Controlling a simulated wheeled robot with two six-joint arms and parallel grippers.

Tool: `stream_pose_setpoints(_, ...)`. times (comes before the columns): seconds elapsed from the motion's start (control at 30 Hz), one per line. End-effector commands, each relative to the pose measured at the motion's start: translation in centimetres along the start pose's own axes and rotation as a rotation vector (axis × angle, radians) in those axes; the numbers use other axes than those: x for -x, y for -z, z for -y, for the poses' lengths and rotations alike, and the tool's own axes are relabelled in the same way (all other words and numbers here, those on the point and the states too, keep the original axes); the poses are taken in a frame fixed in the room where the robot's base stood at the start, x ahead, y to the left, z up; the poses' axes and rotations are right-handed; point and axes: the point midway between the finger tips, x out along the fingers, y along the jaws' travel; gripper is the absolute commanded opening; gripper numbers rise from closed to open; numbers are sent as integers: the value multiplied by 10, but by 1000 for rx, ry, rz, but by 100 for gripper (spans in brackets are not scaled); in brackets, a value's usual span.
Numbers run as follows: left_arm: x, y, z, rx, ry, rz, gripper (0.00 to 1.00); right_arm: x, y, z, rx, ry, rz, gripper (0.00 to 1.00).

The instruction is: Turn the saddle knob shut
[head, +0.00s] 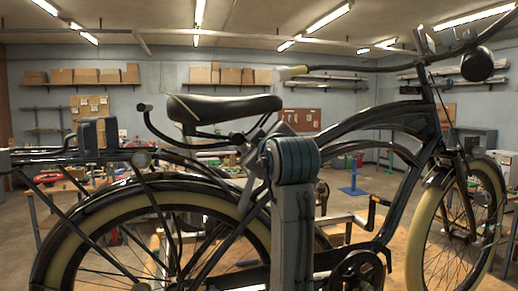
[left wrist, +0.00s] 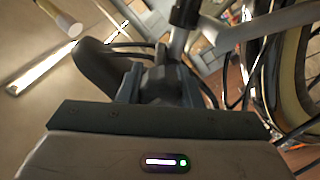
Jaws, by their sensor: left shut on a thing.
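The black bike saddle (head: 225,107) sits on its post left of the middle in the head view. It also shows as a dark shape at the upper left in the left wrist view (left wrist: 98,66). My left gripper (head: 261,132) is at the seat post just below the saddle's nose, mostly hidden behind my own wrist. In the left wrist view its fingers (left wrist: 160,88) close on a dark part beside the post, the saddle knob (left wrist: 161,78). The knob is hidden in the head view, and its turn angle cannot be read. My right gripper is out of view.
The black frame tube (head: 375,118) runs right of my wrist. The rear wheel (head: 62,245) and rear rack (head: 60,157) lie to the left, the handlebar grip (head: 291,73) above right. A wooden bench top (head: 400,262) is below. Free air lies above the saddle.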

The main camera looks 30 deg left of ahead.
Motion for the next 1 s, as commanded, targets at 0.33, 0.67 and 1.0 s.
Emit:
stream_pose_setpoints(0.33,0,0,0,6,-1,0,9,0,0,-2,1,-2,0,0)
stream_pose_setpoints(0.67,0,0,0,5,0,0,53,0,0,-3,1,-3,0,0)
stream_pose_setpoints(1.0,20,-3,1,8,-4,3,53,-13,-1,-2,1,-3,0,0)
